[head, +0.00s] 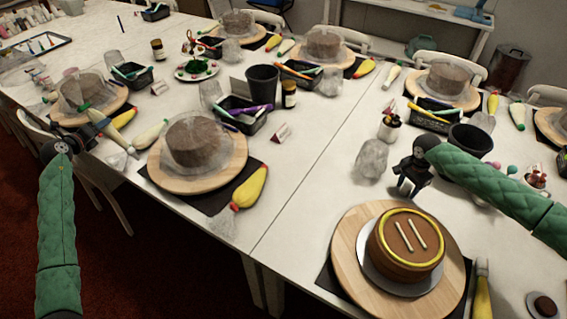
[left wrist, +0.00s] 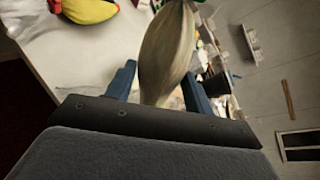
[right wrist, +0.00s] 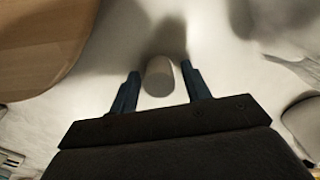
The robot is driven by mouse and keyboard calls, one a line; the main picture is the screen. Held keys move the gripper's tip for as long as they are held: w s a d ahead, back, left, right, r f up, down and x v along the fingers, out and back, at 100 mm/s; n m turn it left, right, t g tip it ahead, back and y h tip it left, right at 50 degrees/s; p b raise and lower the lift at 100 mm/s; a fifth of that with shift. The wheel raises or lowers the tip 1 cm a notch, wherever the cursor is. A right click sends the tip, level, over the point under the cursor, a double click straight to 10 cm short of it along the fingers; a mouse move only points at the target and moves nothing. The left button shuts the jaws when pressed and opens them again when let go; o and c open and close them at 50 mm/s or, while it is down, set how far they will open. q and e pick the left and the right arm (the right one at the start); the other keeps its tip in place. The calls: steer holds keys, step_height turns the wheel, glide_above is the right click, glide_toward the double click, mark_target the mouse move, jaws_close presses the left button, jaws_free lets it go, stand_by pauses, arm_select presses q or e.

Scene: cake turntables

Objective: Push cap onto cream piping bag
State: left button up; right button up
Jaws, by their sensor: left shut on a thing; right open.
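A cream piping bag (left wrist: 165,55) is between the fingers of my left gripper (left wrist: 158,88), which is shut on it. The bag points away from the gripper, with a bit of green at its far end. In the head view my left gripper (head: 103,124) is over the left table edge. My right gripper (head: 408,188) is open and points down near the right table's middle. In the right wrist view a small pale cylinder (right wrist: 159,77), which looks like the cap, stands between the open fingers (right wrist: 160,88).
A brown cake (head: 405,245) on a round wooden board (head: 350,265) stands just in front of my right gripper. A crumpled clear wrap (head: 372,158) lies left of it. A dark cup (head: 470,140) and pen holder stand behind.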

mark_target(408, 186)
steer(key=c, duration=0.8)
arm_select(q)
step_height(408, 186, up, 16)
steer(key=p, duration=1.6)
arm_select(e)
step_height(408, 186, up, 15)
arm_select(q)
steer(key=shift+c, duration=0.2)
